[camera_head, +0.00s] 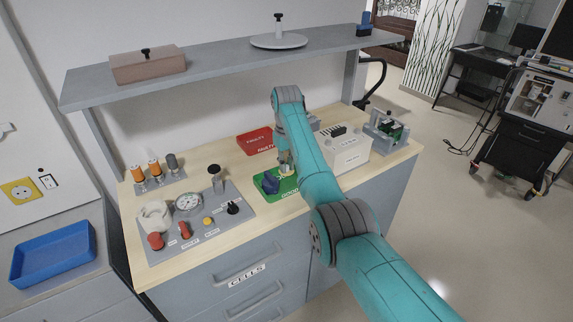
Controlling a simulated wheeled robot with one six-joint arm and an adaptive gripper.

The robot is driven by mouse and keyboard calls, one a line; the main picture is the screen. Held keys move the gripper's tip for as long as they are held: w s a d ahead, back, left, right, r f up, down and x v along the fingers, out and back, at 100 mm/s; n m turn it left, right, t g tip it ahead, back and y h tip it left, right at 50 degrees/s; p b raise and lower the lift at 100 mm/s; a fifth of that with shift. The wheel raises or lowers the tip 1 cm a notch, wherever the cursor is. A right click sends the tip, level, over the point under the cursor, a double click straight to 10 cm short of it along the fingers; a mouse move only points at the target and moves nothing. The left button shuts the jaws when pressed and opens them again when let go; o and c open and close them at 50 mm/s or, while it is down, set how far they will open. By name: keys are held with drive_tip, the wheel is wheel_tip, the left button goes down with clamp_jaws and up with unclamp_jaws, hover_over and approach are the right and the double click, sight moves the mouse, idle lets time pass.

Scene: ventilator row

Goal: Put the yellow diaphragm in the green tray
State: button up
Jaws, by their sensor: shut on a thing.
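The green tray (289,191) lies on the wooden worktop, partly hidden by my arm. A dark blue part (270,182) sits at its left side. My gripper (286,169) points down over the back part of the tray, shut on a small pale yellowish piece that looks like the yellow diaphragm. The piece is tiny here and mostly covered by the fingers. I cannot tell whether it touches the tray.
A red tray (255,141) lies behind the green one. A grey panel (215,240) with a gauge and knobs is at the left. A white box (345,155) and a grey holder (386,131) stand at the right. A grey shelf (220,58) spans above.

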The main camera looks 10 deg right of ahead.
drive_tip(key=shift+f, duration=0.7)
drive_tip(key=o, duration=0.8)
drive_tip(key=shift+r, duration=0.1)
wheel_tip(320, 180, up, 13)
idle(0.4)
